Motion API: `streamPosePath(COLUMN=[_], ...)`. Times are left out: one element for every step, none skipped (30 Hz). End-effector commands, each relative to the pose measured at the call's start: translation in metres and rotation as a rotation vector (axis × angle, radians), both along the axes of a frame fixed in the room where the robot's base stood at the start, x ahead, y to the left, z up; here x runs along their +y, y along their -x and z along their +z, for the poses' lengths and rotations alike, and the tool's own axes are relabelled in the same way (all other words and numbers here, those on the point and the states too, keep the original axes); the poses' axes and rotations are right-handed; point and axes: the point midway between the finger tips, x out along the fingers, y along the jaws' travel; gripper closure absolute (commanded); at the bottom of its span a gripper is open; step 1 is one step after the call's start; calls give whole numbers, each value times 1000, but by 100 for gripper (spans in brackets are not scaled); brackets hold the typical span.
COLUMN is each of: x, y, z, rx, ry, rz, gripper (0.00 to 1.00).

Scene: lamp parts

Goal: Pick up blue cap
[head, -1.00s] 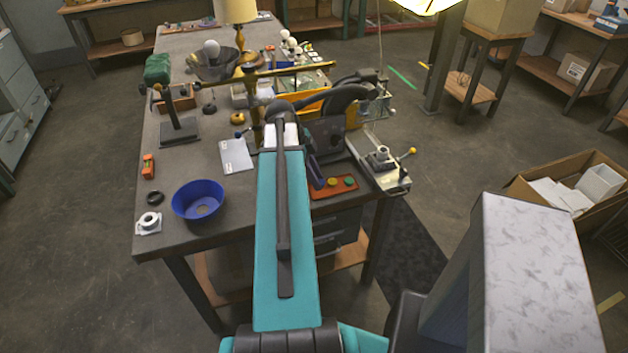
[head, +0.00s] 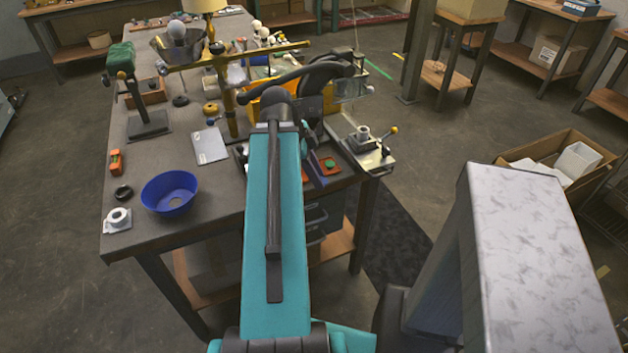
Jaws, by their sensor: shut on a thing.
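The small red tray (head: 306,177) lies near the table's front edge, right of my teal arm. A green cap (head: 330,165) shows on its right side. My gripper (head: 317,172) is mostly hidden behind my own arm; a dark blue-grey part of it shows over the middle of the tray. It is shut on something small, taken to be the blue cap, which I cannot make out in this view. The tray's middle is covered by the gripper. I cannot tell whether the held thing is clear of the tray.
A blue bowl (head: 170,192), a white ring part (head: 118,219) and a black ring (head: 123,192) stand at the table's left front. A brass lamp stand (head: 228,100) rises behind my arm. A metal fixture with a yellow-knobbed lever (head: 372,155) stands right of the tray.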

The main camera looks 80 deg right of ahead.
Motion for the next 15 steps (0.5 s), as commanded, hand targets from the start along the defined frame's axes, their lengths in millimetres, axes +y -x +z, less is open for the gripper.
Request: streamPosePath(x=[0, 1, 2, 2, 2, 3, 3, 3, 3, 4, 4, 4, 5, 5, 5], y=[1, 2, 2, 3, 3, 4, 4, 5, 5, 6, 6, 7, 7, 8, 8], z=[-5, -5, -5, -5, -5, -4, -4, -4, -4, -4, -4, -4, -4, -4, -4], rx=[-1, -1, 0, 0, 0, 0, 0, 0, 0, 0, 0, 0, 0, 0, 0], ry=[3, 3, 3, 4, 6, 6, 6, 5, 5, 6, 6, 6, 4, 5, 6], rz=[0, 0, 1, 2, 2, 1, 1, 1, 1, 1, 2, 2, 3, 2, 2], gripper=[95, 95, 95, 95, 95, 95, 95, 95, 95, 95, 95, 95, 95, 95, 95])
